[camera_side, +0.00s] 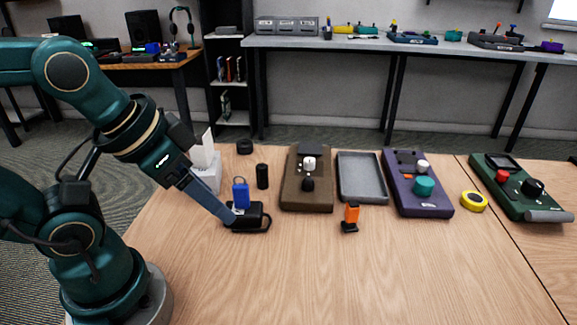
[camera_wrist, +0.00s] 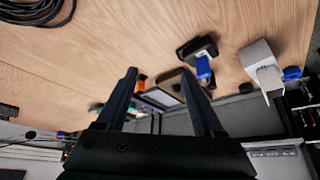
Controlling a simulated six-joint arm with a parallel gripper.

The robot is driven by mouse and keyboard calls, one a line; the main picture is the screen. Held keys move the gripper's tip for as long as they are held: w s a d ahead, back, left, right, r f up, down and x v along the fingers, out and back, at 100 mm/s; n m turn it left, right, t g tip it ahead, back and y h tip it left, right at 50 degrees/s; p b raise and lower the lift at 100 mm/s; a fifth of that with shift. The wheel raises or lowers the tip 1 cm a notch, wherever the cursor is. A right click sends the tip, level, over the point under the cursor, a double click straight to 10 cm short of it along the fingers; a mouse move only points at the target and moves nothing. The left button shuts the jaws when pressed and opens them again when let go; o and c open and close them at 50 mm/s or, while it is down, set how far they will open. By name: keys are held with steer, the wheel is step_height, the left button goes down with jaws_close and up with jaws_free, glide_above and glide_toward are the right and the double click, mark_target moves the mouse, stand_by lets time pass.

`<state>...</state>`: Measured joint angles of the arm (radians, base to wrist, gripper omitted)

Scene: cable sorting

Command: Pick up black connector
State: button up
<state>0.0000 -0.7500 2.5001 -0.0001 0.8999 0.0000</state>
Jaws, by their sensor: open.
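A low black piece with a loop at its right end, which I take for the black connector (camera_side: 256,217), lies on the wooden table in the side view. A blue block (camera_side: 240,193) stands at it; whether they are joined is unclear. In the wrist view the black connector (camera_wrist: 193,46) and blue block (camera_wrist: 204,68) show above and right of my fingertips. My gripper (camera_side: 229,219) points down at the connector's left end in the side view, overlapping it; I cannot tell if they touch. In the wrist view my gripper (camera_wrist: 160,76) is open, with nothing held between its fingers.
A white box (camera_side: 206,175) and a black cylinder (camera_side: 262,177) stand behind the connector. An orange piece (camera_side: 351,213) stands to the right, before a brown device (camera_side: 295,195), a grey tray (camera_side: 362,197) and a purple device (camera_side: 428,205).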

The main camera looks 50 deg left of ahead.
stand_by(0.4)
steer(key=w+a+r+t, duration=0.1)
steer(key=w+r+t, duration=0.1)
steer(key=w+r, duration=0.35)
steer(key=n+g+y, duration=0.1)
steer(key=n+y, duration=0.1)
steer(key=n, duration=0.1)
glide_toward(260, 167)
steer(key=w+d+r, duration=0.2)
steer(key=w+d, duration=0.2)
steer(key=w, duration=0.1)
steer(key=a+f, duration=0.1)
steer(key=f, duration=0.1)
steer(key=a+f+n+g, duration=0.1)
steer(key=a+f, duration=0.1)
steer(key=a+f+g, duration=0.1)
steer(key=f, duration=0.1)
steer(key=shift+s+a+f, duration=0.15)
steer(key=shift+a+f, duration=0.25)
steer(key=shift+a+f+n+g, duration=0.25)
steer(key=shift+f+n+g, duration=0.05)
steer(key=shift+f, duration=0.3)
steer(key=shift+x, duration=2.2)
